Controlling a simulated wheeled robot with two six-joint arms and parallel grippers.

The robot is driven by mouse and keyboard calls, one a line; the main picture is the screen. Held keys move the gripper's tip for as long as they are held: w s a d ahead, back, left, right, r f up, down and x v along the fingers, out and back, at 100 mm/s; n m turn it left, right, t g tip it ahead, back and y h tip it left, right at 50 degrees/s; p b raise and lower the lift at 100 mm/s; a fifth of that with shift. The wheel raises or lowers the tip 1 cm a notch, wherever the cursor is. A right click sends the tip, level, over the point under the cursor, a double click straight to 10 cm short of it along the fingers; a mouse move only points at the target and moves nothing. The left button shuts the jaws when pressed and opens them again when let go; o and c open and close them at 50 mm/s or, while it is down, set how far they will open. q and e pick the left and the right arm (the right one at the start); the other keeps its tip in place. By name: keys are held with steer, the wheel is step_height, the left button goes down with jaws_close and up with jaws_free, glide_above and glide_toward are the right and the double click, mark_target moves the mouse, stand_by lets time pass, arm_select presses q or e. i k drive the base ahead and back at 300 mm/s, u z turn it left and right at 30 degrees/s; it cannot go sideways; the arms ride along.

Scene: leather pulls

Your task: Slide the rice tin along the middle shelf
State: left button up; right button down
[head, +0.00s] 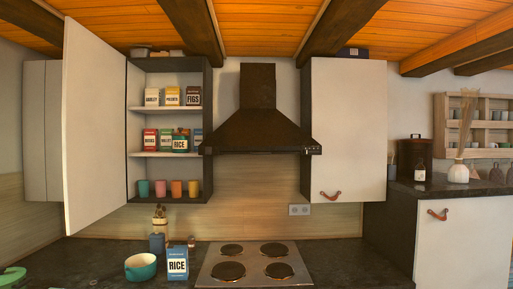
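The rice tin (181,144), dark green with a pale RICE label, stands upright on the middle shelf (160,154) of the open wall cupboard. It stands at the right part of that shelf, in front of other packs. A green pack (166,140) and a red pack (150,140) stand to its left, and a blue pack (198,137) is partly visible to its right. A blue and white box (177,264), also marked RICE, stands on the counter below. Neither of my grippers is in view.
The cupboard door (95,130) stands open at the left. Several packs fill the top shelf, and coloured cups (160,189) line the bottom. A dark hood (258,125) adjoins the cupboard on the right. A teal pot (141,268) and a hob (254,264) are below.

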mark_target(181, 143)
steer(key=z, duration=0.15)
steer(key=i, duration=1.5)
steer(key=u, duration=1.1)
steer(key=i, duration=1.15)
steer(key=u, duration=0.95)
